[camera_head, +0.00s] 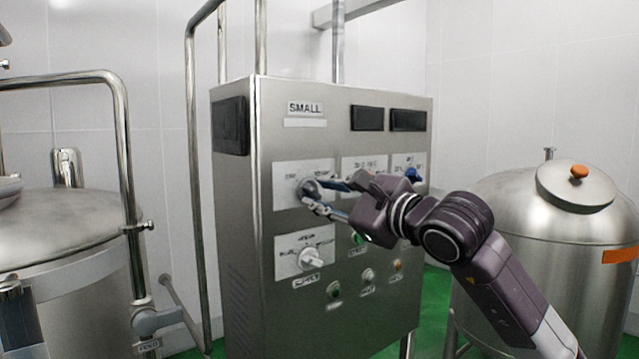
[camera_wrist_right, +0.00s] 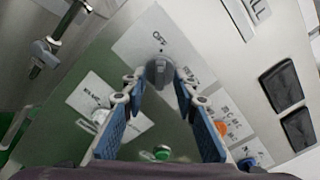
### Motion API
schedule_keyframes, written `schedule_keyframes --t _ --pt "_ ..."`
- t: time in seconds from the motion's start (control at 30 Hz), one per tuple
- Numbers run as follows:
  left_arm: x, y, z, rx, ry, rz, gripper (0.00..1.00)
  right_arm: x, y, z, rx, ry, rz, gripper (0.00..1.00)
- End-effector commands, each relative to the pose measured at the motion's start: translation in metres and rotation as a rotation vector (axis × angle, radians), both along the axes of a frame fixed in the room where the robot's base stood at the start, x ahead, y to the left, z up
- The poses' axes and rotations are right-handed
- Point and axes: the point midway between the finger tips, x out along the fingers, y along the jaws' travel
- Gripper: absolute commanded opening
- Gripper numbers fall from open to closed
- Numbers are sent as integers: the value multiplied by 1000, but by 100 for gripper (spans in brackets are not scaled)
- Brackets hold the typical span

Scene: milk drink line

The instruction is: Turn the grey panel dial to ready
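The grey dial (camera_head: 307,189) sits on a pale label plate (camera_head: 286,176) on the steel cabinet's front. In the right wrist view the dial (camera_wrist_right: 160,72) has "OFF" printed above it and another label, too blurred to read surely, to its right. I cannot tell surely which label the dial points at. My right gripper (camera_head: 326,196) is in front of the dial with its blue-padded fingers spread. Its fingertips (camera_wrist_right: 157,82) are on either side of the dial; I cannot tell whether they touch it. My left gripper is not in view.
A white knob (camera_head: 309,258) sits below the dial, with a green button (camera_head: 357,239) nearby. A blue knob (camera_head: 412,174) is to the right. Steel tanks stand left (camera_head: 50,229) and right (camera_head: 530,215) of the cabinet (camera_head: 235,215). A steel rail (camera_head: 190,120) rises beside it.

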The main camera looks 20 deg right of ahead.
Motion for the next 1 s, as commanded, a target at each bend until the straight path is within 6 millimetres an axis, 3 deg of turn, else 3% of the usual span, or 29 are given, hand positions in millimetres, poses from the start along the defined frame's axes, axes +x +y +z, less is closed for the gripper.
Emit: schedule_keyframes --t 0.4,0.67,1.0 --pt "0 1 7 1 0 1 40 12 5 -1 0 0 1 27" --pt "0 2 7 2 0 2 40 11 5 -1 0 0 1 0" --pt "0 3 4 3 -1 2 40 11 5 -2 13 5 2 0"
